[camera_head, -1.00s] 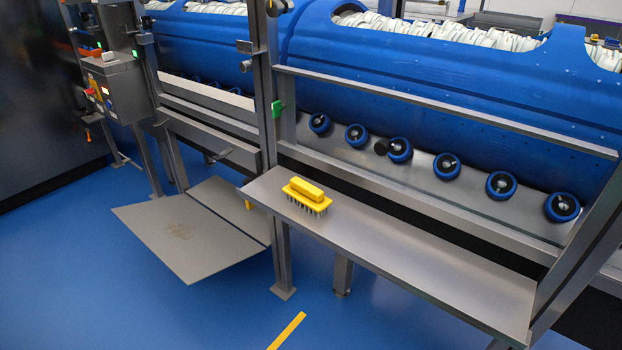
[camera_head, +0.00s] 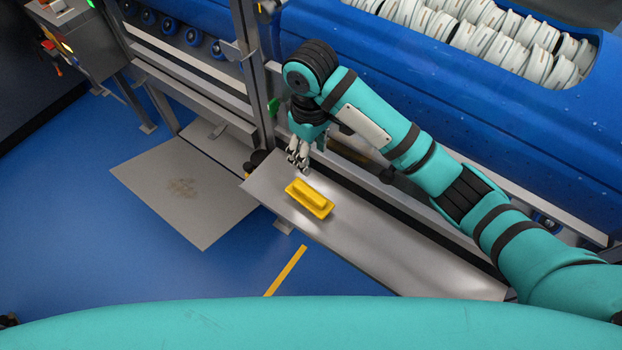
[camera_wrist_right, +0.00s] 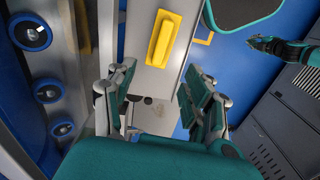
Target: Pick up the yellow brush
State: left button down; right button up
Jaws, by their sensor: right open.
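The yellow brush (camera_head: 311,199) lies on the grey metal shelf (camera_head: 405,252), near its left end. Its handle faces up, and the bristles are hidden from above. My right gripper (camera_head: 301,160) is just behind the brush, pointing down, apart from it. In the right wrist view, the fingers of this gripper (camera_wrist_right: 158,90) are spread with nothing between them, and the yellow brush (camera_wrist_right: 163,39) lies beyond the fingertips. A teal arm end that looks like my left gripper (camera_wrist_right: 264,45) shows small at the right of that view; its jaws are too small to read.
A blue machine drum (camera_head: 440,75) with white discs inside runs behind the shelf. A metal post (camera_head: 256,85) stands near the shelf's left end. A grey plate (camera_head: 185,195) is low at the left. The shelf right of the brush is clear.

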send_over(310, 192)
notch_tip(310, 192, down, 10)
jog(key=shift+d+f+p, duration=0.15)
jog(key=shift+f+p, duration=0.05)
jog(key=shift+p, duration=0.1)
jog(key=shift+a+f+p, duration=0.2)
jog(key=shift+f+p, duration=0.1)
jog(key=shift+f, duration=2.85)
grip_shut()
